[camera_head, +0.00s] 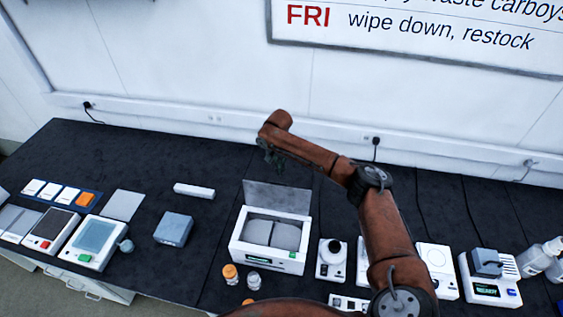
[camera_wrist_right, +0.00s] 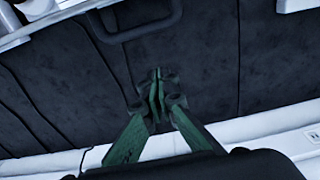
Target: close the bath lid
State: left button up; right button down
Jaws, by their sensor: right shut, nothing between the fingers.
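A dark handle-like bar (camera_wrist_right: 140,28) shows at the top there. My left gripper is out of view.
Orange-capped and clear vials (camera_head: 231,274) stand in front of the bath. A white instrument (camera_head: 331,260) stands close on its right, partly beside my right arm. A blue-grey block (camera_head: 173,229) and a white bar (camera_head: 194,191) lie left. The wall rises behind the bench.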

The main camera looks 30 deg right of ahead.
aim_at(278, 194)
jog(key=s+a, duration=0.1)
jog(key=s+a+p, duration=0.1)
jog(key=s, duration=0.1)
jog(key=shift+s+p, duration=0.1)
jog(key=shift+p, duration=0.2)
dwell(0.4)
